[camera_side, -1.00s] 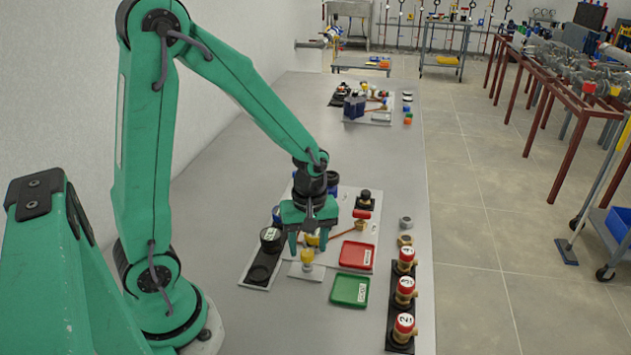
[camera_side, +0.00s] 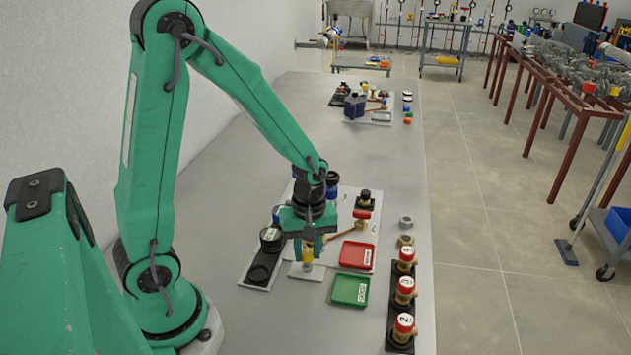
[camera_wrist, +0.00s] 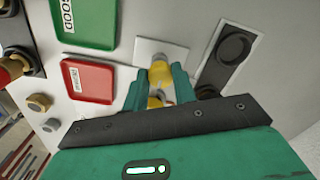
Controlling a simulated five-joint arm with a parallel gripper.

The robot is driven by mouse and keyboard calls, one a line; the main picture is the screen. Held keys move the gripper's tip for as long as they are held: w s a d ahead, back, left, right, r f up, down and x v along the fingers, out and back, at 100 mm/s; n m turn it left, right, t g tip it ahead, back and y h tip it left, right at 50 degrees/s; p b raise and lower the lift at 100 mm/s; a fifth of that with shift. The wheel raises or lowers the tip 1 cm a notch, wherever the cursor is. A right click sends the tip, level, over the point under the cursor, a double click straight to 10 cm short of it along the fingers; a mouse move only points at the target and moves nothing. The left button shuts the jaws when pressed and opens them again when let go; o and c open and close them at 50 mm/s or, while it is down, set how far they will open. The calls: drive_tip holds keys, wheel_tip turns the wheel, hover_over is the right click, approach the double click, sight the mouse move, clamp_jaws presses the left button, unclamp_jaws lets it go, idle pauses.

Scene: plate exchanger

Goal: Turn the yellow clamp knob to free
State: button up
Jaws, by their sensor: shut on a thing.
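The yellow clamp knob (camera_side: 308,253) stands on a small pale plate (camera_side: 304,271) at the near edge of the exchanger's board. My green gripper (camera_side: 308,244) is lowered over it from above, with its fingers on either side of the knob. In the wrist view the knob (camera_wrist: 159,76) shows yellow between the two green fingertips (camera_wrist: 158,88), and the gripper is shut on it. Part of the knob is hidden by the fingers, and I cannot tell which way it is turned.
A red tray (camera_side: 356,255) and a green tray (camera_side: 350,290) lie to the right. Several red-capped valves (camera_side: 404,290) stand in a row farther right. A black round fitting (camera_side: 271,240) on a strip (camera_side: 262,273) is close on the left.

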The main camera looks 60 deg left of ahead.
drive_tip(key=shift+m, duration=0.5)
drive_tip(key=m, duration=0.3)
drive_tip(key=shift+m, duration=0.4)
drive_tip(key=m, duration=0.4)
drive_tip(key=shift+o, duration=0.2)
drive_tip(key=m, duration=0.9)
drive_tip(key=shift+s+t, duration=0.1)
drive_tip(key=shift+t, duration=0.2)
drive_tip(key=shift+c, duration=0.2)
drive_tip(key=o, duration=1)
